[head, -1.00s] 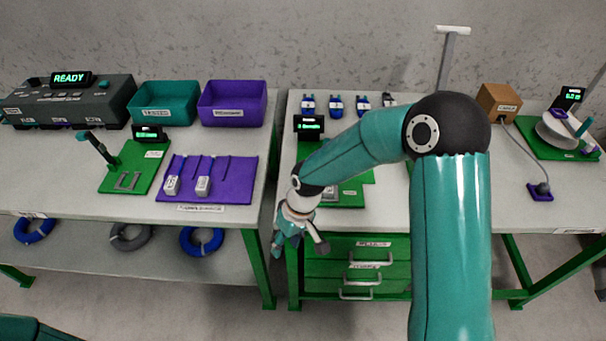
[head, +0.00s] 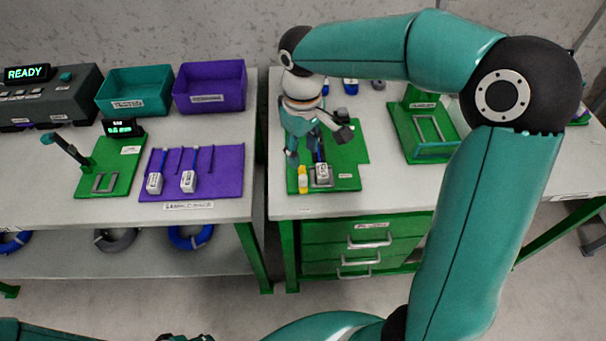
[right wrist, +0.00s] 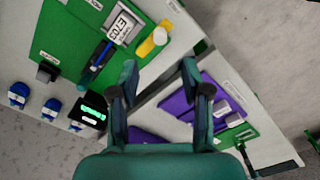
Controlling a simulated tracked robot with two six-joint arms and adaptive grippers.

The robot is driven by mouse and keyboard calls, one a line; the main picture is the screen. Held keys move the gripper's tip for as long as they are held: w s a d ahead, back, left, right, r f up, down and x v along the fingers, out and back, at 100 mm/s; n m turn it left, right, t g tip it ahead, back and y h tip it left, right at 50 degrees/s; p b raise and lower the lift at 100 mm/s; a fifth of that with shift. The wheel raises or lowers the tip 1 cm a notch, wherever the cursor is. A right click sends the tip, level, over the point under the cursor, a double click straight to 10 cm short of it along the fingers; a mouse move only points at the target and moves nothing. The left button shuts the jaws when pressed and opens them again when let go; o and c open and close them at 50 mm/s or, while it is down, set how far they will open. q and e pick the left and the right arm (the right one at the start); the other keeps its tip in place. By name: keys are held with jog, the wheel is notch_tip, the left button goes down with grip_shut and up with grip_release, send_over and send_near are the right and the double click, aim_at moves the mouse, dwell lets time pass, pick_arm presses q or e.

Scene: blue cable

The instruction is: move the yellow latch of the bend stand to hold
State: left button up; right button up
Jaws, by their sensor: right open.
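The bend stand is a green board (head: 350,157) at the near edge of the right table. Its yellow latch (head: 303,180) stands at the board's front left corner, beside a white block (head: 322,173) with a blue cable at it. In the right wrist view the yellow latch (right wrist: 153,42) is beyond the fingers, near the labelled white block (right wrist: 122,27). My right gripper (head: 318,143) is open and empty above the board, behind the latch and apart from it. It hides part of the board's back and the cable.
A purple mat (head: 215,160) with two white-ended cables lies on the left table, across a gap. Another green board with a grey frame (head: 430,131) stands to the right. Blue connectors (head: 350,86) sit at the back. Green drawers (head: 345,240) are below.

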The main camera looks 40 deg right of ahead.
aim_at(303, 177)
notch_tip(303, 177, down, 9)
jog(key=shift+f, duration=0.15)
jog(key=shift+c, duration=0.4)
grip_shut()
